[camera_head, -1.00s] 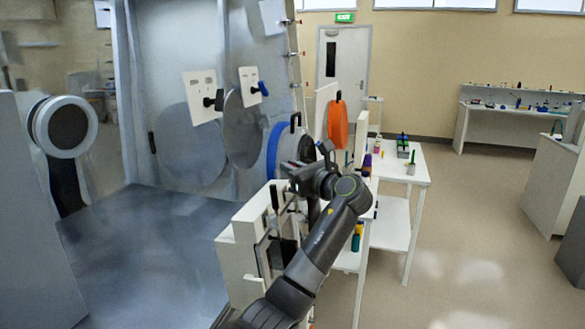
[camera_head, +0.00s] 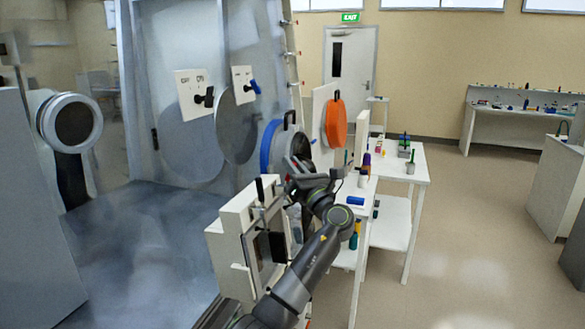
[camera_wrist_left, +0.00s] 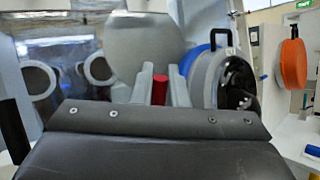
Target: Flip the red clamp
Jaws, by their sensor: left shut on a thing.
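The red clamp (camera_wrist_left: 160,90) shows in the left wrist view as a small upright red piece between the two grey fingers of my left gripper (camera_wrist_left: 159,87). The gripper is shut on it. In the head view my left gripper (camera_head: 292,168) is in front of the blue-rimmed round door (camera_head: 269,150), and the clamp cannot be made out there. The fingers and wrist housing hide the clamp's lower part. My right gripper is in neither view.
An orange round door (camera_head: 336,122) stands beyond the gripper. A white bench (camera_head: 398,182) with small tools is to the right. White-framed equipment (camera_head: 232,225) stands close at the left of my arm. Open floor (camera_head: 480,240) lies at the right.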

